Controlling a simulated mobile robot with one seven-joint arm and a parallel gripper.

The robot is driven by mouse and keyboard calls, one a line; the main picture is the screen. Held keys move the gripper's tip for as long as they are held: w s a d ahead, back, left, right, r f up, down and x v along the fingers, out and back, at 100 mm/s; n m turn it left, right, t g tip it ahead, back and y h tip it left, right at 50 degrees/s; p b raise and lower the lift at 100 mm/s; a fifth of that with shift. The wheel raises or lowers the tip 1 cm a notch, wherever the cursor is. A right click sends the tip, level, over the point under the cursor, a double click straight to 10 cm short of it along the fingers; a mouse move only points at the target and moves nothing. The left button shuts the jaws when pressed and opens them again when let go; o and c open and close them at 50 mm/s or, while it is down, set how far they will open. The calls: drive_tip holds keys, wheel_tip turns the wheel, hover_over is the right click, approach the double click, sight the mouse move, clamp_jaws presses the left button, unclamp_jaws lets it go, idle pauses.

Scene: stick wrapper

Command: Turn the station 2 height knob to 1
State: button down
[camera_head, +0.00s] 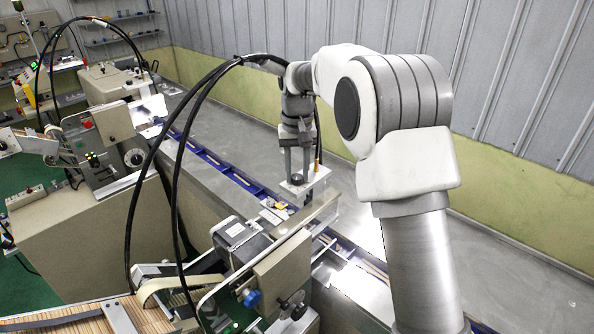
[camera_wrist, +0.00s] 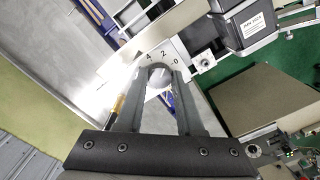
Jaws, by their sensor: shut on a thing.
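My gripper (camera_head: 297,177) points down at the small pale dial plate (camera_head: 318,180) on the near machine. In the wrist view, my gripper (camera_wrist: 161,73) has its two fingers closed on either side of a round grey knob (camera_wrist: 158,74). The dial plate (camera_wrist: 178,55) around it carries the marks 4, 2 and 0. The fingers hide much of the knob, and I cannot make out a pointer or its exact setting. No label naming the station is readable.
The near machine has a dark boxy unit (camera_head: 240,240), a beige housing (camera_head: 283,268) and a black knob (camera_head: 294,305). A second machine (camera_head: 100,150) stands at the left. Black cables (camera_head: 180,150) arch beside my arm. A blue-edged conveyor (camera_head: 225,170) runs below the gripper.

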sight(297, 176)
drive_tip(key=m, duration=0.6)
drive_tip(key=shift+r, duration=0.1)
idle(0.5)
drive_tip(key=shift+w, duration=0.1)
drive_tip(key=c, duration=0.5)
unclamp_jaws()
drive_tip(key=shift+c, duration=0.2)
wheel_tip(297, 176, up, 17)
drive_tip(key=shift+r, duration=0.2)
